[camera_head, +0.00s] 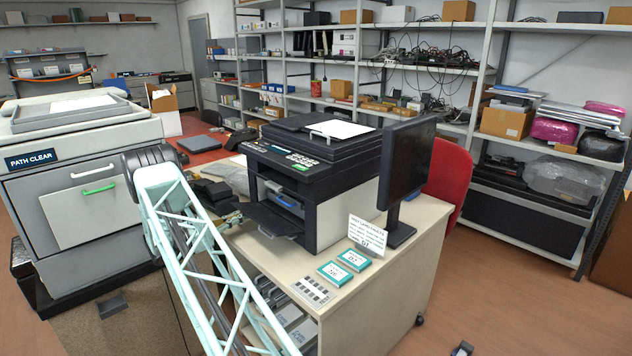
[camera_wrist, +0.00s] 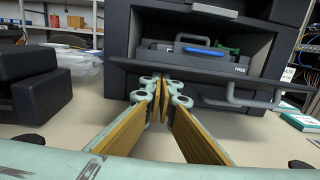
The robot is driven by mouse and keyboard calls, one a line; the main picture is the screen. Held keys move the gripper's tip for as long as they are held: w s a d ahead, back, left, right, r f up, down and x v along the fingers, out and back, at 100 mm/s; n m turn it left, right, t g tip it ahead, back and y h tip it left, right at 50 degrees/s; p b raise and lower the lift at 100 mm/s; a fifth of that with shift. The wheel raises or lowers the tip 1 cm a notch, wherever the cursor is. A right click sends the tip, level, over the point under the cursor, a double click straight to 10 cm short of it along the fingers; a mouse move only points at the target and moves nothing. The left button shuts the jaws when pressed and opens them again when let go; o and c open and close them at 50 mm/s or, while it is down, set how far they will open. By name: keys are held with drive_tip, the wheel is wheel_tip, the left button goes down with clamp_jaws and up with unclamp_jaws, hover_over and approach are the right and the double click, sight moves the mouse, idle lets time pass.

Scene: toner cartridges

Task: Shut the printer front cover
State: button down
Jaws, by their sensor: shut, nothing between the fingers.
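The dark printer (camera_head: 315,180) stands on the desk. Its front cover (camera_head: 268,221) hangs open, folded down and outward. In the wrist view the open cover (camera_wrist: 215,76) extends out below the bay, with a grey handle (camera_wrist: 250,99) at its right side. A grey and blue cartridge (camera_wrist: 210,58) sits inside the open bay. My gripper (camera_wrist: 161,88) is shut and empty. Its tips overlap the left part of the cover in the picture; I cannot tell whether they touch it.
A monitor (camera_head: 407,170) stands right of the printer, with a card (camera_head: 367,234) and teal boxes (camera_head: 335,273) in front. Dark boxes (camera_wrist: 40,95) stand left of my gripper. A large copier (camera_head: 85,190) stands at the left. The desk (camera_wrist: 230,130) before the printer is mostly clear.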

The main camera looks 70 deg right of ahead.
sight(244, 208)
drive_tip(key=shift+r, duration=0.2)
idle(0.4)
drive_tip(key=shift+s+d+r+p, duration=0.15)
drive_tip(key=shift+d+r+p, duration=0.15)
drive_tip(key=shift+r, duration=0.3)
drive_tip(key=shift+s+d+r+p, duration=0.15)
drive_tip(key=shift+d+r, duration=0.1)
drive_tip(key=shift+r, duration=0.3)
drive_tip(key=shift+d+r, duration=0.1)
drive_tip(key=shift+r, duration=0.05)
drive_tip(key=shift+s+d+r+p, duration=0.15)
drive_tip(key=shift+s+d+r, duration=0.1)
drive_tip(key=shift+d+r, duration=0.2)
drive_tip(key=shift+s+d+r+p, duration=0.2)
drive_tip(key=shift+d+r, duration=0.1)
drive_tip(key=shift+r, duration=0.2)
drive_tip(key=shift+s+d+r, duration=0.1)
drive_tip(key=shift+d, duration=0.05)
drive_tip(key=shift+s+d+r, duration=0.25)
drive_tip(key=shift+d+r, duration=0.1)
drive_tip(key=shift+d, duration=0.1)
drive_tip(key=shift+s+d+r, duration=0.25)
drive_tip(key=shift+d+r, duration=0.05)
drive_tip(key=shift+d, duration=0.25)
